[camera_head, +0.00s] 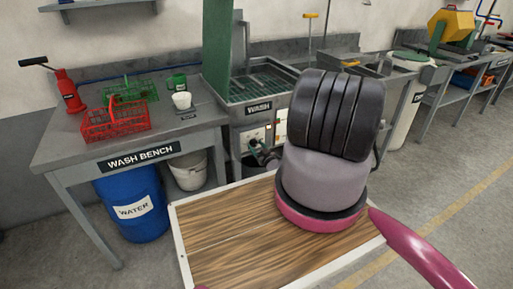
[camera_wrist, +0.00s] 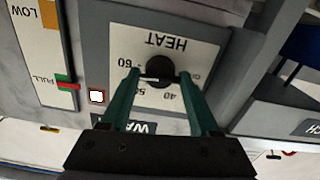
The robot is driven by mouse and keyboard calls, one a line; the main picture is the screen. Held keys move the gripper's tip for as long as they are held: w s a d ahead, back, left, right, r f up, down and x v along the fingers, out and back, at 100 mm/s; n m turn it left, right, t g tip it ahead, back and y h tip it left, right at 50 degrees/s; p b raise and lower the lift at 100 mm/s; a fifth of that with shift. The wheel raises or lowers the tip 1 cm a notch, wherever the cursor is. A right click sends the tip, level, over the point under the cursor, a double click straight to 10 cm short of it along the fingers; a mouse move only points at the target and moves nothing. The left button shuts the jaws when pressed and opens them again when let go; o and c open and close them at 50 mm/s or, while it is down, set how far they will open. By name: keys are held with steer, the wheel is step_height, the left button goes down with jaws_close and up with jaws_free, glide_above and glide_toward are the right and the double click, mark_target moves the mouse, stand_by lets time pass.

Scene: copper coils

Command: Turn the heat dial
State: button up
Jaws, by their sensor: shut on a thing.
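The heat dial (camera_wrist: 159,69) is a round black knob on a white plate marked HEAT, seen upside down in the wrist view. Numbers including 60, 50 and 40 stand around it. My gripper (camera_wrist: 160,76) has its two green fingers on either side of the knob and is shut on it. Which mark the dial points to is not clear. In the head view, the white control panel (camera_head: 252,134) is on the front of the wash unit (camera_head: 259,92), below the WASH label. My arm hides part of that area, and the dial is not clear there.
Beside the dial in the wrist view are a lit square indicator (camera_wrist: 97,97) and a gauge strip (camera_wrist: 38,45) marked LOW and FULL. In the head view, the wash bench (camera_head: 130,160) stands left, with a blue water barrel (camera_head: 133,203) and a white bucket (camera_head: 188,171) below.

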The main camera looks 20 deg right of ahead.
steer(key=shift+s+f+m, duration=0.1)
steer(key=shift+m, duration=0.4)
steer(key=o, duration=1.4)
steer(key=shift+c, duration=0.2)
steer(key=s, duration=1)
steer(key=shift+s+d, duration=0.15)
steer(key=shift+s, duration=0.2)
